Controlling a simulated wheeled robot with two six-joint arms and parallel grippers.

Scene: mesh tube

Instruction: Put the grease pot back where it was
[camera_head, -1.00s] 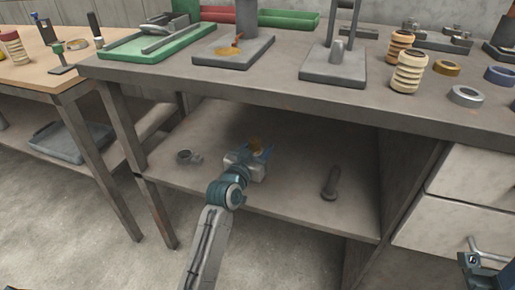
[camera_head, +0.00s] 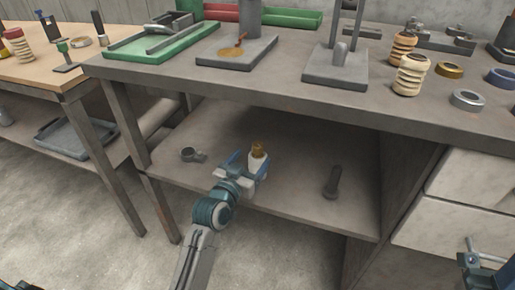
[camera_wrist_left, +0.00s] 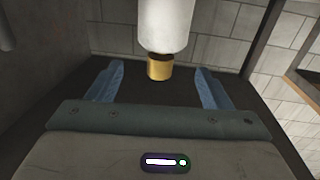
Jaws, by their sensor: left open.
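The grease pot (camera_head: 258,161) is a white cylinder with a brass-coloured cap. It stands upright on the lower shelf (camera_head: 300,190) of the grey workbench. My left gripper (camera_head: 247,164) is open on the near side of the pot, its blue fingers apart. In the left wrist view the pot (camera_wrist_left: 167,25) appears upside down, cap towards the palm, lined up with the gap between the fingers (camera_wrist_left: 160,85). Neither finger visibly touches it. Its base is outside that view.
The bench top (camera_head: 290,95) overhangs the shelf and holds springs, rings and trays. A leg (camera_head: 123,130) stands left, drawers (camera_head: 465,180) right.

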